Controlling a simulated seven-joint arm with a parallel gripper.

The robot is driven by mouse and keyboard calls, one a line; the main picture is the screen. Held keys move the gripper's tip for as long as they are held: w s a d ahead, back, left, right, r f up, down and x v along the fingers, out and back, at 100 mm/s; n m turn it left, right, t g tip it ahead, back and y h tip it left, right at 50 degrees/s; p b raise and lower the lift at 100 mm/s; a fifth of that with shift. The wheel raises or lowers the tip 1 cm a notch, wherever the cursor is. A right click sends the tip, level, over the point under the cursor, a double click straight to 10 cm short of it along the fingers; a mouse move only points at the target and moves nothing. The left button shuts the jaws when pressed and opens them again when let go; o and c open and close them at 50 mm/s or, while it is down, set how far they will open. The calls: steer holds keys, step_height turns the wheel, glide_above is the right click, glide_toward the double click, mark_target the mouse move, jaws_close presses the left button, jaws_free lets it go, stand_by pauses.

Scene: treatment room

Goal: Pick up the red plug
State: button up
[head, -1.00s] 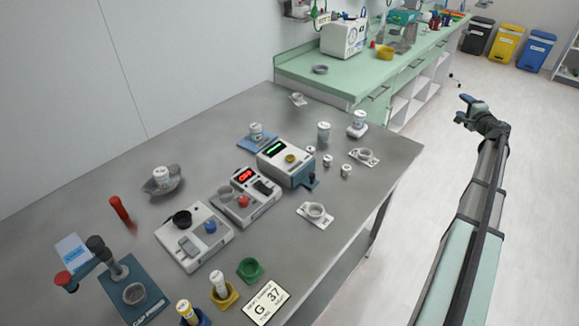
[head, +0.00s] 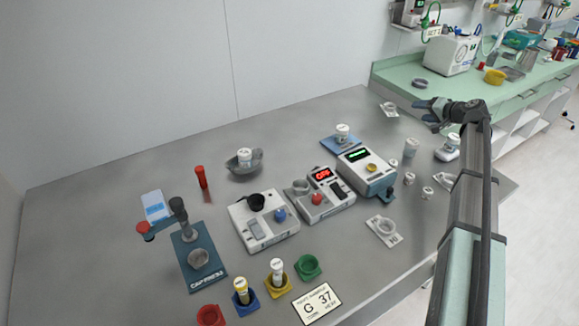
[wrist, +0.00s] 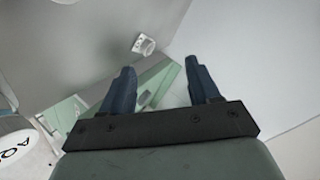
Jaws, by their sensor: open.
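The red plug (head: 202,177) appears as a small upright red cylinder at the back left of the grey table, left of a grey dish with a white-capped jar. My gripper (head: 428,112) is at the far right end of the table in the head view, well apart from the red plug. In the wrist view my gripper (wrist: 158,66) has its two dark blue fingers spread with nothing between them. The red plug does not show in the wrist view.
A blue-based press (head: 205,270) stands in front of the red plug. White devices (head: 265,228) (head: 320,200) (head: 368,178) stand mid-table. Small coloured cups, including a green one (head: 307,267), line the front. The table behind the red plug is clear.

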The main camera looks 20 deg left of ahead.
steer(key=s+a+n+g, duration=0.2)
steer(key=a+n, duration=0.1)
steer(key=a, duration=0.8)
steer(key=s+a+n+g, duration=0.2)
steer(key=a+n, duration=0.1)
steer(key=a, duration=0.9)
step_height(320, 180, up, 2)
steer(key=n+g+h, duration=0.5)
steer(key=n+h, duration=0.3)
steer(key=n, duration=0.6)
glide_above(202, 178)
steer(key=shift+w+a+r, duration=0.2)
steer(key=shift+w+a, duration=0.1)
steer(key=shift+w, duration=0.15)
steer(key=shift+s+f+n, duration=0.1)
steer(key=shift+f+n, duration=0.15)
steer(key=shift+n, duration=0.05)
steer(key=f, duration=1.3)
steer(key=shift+a+f, duration=0.1)
steer(key=shift+a, duration=0.1)
steer(key=shift+c, duration=0.4)
jaws_close()
